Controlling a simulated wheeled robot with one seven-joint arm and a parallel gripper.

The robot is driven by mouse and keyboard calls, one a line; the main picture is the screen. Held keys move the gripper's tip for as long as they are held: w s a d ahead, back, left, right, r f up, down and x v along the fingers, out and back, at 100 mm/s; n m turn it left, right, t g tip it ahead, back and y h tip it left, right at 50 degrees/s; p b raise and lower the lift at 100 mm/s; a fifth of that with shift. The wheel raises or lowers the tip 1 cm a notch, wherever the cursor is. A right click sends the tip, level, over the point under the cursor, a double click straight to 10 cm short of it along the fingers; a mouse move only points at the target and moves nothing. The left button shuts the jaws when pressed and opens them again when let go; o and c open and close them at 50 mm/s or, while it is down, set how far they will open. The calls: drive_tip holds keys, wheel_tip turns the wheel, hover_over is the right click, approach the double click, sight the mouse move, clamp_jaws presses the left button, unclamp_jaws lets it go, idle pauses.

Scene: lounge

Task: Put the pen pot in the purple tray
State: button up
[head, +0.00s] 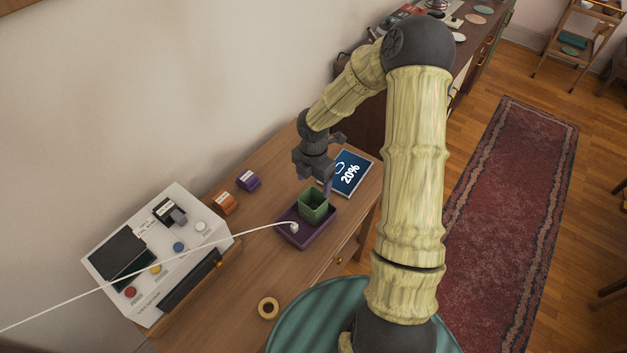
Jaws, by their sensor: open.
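The green pen pot (313,207) stands upright and looks to be inside the purple tray (297,241), towards its far right end. The tray lies on the wooden sideboard. My gripper (316,185) is open and points down just above and behind the pot. It appears empty. Whether a fingertip touches the pot's rim cannot be told from this view. The far edge of the tray is partly hidden by the pot.
A white cable (190,248) crosses the sideboard and its plug (293,228) lies at the tray. A tablet showing 20% (348,173) is right of my gripper. A white button console (158,250), orange (222,202) and purple (248,180) blocks, and a ring (268,308) stand around.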

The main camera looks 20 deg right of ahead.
drive_tip(key=shift+s, duration=0.1)
drive_tip(key=s+a+r+m+t, duration=0.2)
drive_tip(key=s+r+m, duration=1.3)
drive_tip(key=m, duration=0.9)
drive_tip(key=shift+s+r+t, duration=0.2)
drive_tip(key=shift+t, duration=0.1)
